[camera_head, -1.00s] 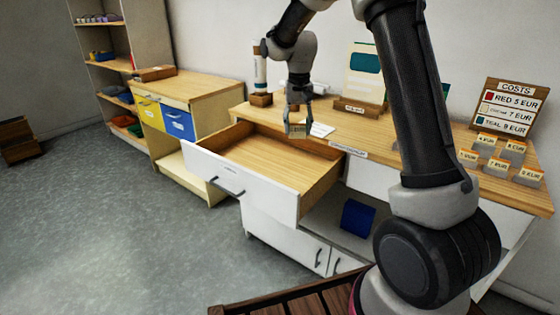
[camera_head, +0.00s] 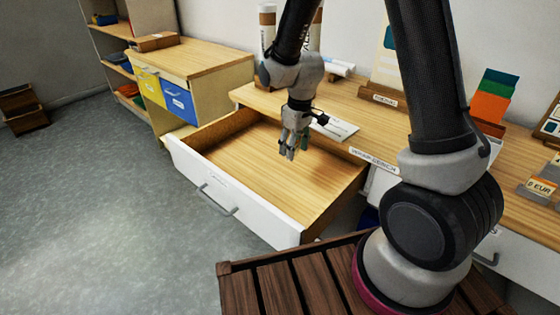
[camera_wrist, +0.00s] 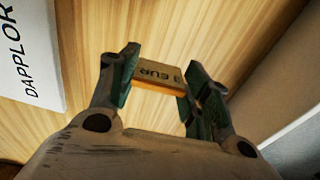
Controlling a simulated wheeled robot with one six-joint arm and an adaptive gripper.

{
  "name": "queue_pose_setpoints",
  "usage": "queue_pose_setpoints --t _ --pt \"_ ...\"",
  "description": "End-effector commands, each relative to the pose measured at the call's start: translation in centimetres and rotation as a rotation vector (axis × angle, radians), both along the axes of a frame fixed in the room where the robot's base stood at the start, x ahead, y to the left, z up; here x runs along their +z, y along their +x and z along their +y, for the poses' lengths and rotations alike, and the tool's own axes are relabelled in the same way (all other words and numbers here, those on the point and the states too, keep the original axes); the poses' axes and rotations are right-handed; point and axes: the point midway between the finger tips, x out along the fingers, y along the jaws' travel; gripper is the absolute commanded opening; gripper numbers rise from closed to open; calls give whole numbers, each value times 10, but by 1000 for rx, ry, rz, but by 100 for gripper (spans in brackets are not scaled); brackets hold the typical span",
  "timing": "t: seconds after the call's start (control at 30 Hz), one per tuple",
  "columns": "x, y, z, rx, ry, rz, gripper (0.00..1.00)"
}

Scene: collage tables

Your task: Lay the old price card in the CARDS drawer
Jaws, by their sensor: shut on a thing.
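My gripper (camera_head: 288,152) is above the open drawer, pointing down. In the wrist view the gripper (camera_wrist: 157,84) is shut on a small price card (camera_wrist: 158,73), a wooden-edged block with "EUR" on its face; its number is hard to read. The card cannot be made out in the head view. The drawer (camera_head: 235,202) is white-fronted, pulled far out from the bench, and its wooden floor looks empty. The small label on its front is too small to read.
A white sheet (camera_head: 336,128) lies on the bench top (camera_head: 370,128) right behind the drawer; a "DAPPLOR" sheet (camera_wrist: 28,55) shows in the wrist view. Other price cards (camera_head: 541,188) stand at the right. A low cabinet (camera_head: 190,65) with yellow and blue drawers stands at the left.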

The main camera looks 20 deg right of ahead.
Motion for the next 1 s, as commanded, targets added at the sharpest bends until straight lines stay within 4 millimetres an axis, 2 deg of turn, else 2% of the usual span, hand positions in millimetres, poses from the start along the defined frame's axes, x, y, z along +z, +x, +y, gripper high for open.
queue_pose_setpoints --t 0.1,0.27,0.5,0.93,0.97,1.0 --pt "-25 -1 0 -1 -1 5 38" --pt "-42 0 0 -1 0 2 38" --pt "-77 0 0 -3 -1 3 38" --pt "-84 0 0 -3 0 1 38" --pt "-84 0 0 -3 0 1 52" --pt "-84 1 0 -3 0 0 59"
